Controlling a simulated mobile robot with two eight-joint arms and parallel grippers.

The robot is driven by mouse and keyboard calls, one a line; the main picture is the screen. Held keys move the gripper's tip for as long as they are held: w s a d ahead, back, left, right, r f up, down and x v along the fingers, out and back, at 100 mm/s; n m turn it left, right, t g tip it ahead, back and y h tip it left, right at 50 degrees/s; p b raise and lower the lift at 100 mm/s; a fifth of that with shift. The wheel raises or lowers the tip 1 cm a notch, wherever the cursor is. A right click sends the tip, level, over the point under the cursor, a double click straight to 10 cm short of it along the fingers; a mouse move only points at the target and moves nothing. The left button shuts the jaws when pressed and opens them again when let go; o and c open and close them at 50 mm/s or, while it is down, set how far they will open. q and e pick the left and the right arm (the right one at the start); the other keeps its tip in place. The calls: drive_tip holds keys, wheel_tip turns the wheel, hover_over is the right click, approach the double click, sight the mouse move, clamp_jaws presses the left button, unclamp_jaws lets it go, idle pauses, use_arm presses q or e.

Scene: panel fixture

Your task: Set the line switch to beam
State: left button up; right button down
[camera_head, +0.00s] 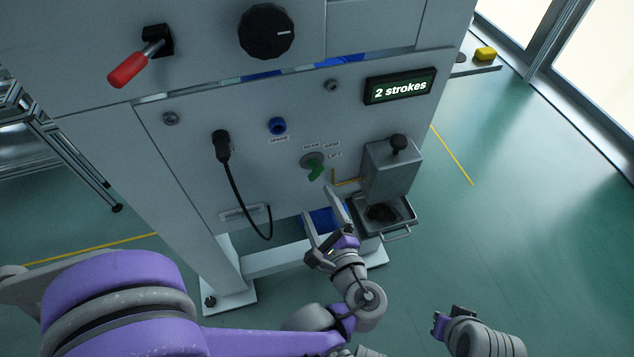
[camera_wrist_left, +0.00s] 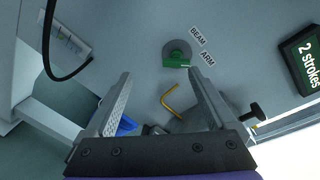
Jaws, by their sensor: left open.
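The line switch (camera_head: 316,171) is a green handle on a round grey disc on the panel front. Its labels read BEAM, ARM and LIFT. The handle points downward in the head view. In the wrist view the green handle (camera_wrist_left: 177,62) lies beyond the fingertips, with BEAM and ARM readable beside it. My left gripper (camera_head: 318,202) is open and empty, just below the switch, its fingers pointing up toward the panel. Its two fingers are wide apart in the wrist view (camera_wrist_left: 158,76), not touching the switch. Part of my right arm (camera_head: 475,332) shows at the bottom; its jaws are unclear.
A yellow bent rod (camera_head: 345,183) and a grey box with a black knob (camera_head: 390,170) are right of the switch, above a tray (camera_head: 405,212). A black cable (camera_head: 238,195) hangs left. A display (camera_head: 400,87) reads "2 strokes". A red lever (camera_head: 130,68) is above.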

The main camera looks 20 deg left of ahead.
sight(317, 176)
use_arm(q)
drive_tip(key=shift+m+t, duration=0.7)
drive_tip(key=shift+t, duration=0.2)
drive_tip(key=x, duration=0.3)
drive_tip(key=d+x, duration=0.1)
drive_tip(key=x, duration=0.2)
drive_tip(key=w+x, duration=0.1)
drive_tip(key=x, duration=0.2)
drive_tip(key=shift+w+d+r+b, duration=0.15)
drive_tip(key=shift+w+r+b, duration=0.1)
drive_tip(key=shift+b, duration=0.15)
use_arm(e)
drive_tip(key=shift+f, duration=0.9)
use_arm(q)
drive_tip(key=c, duration=1.4)
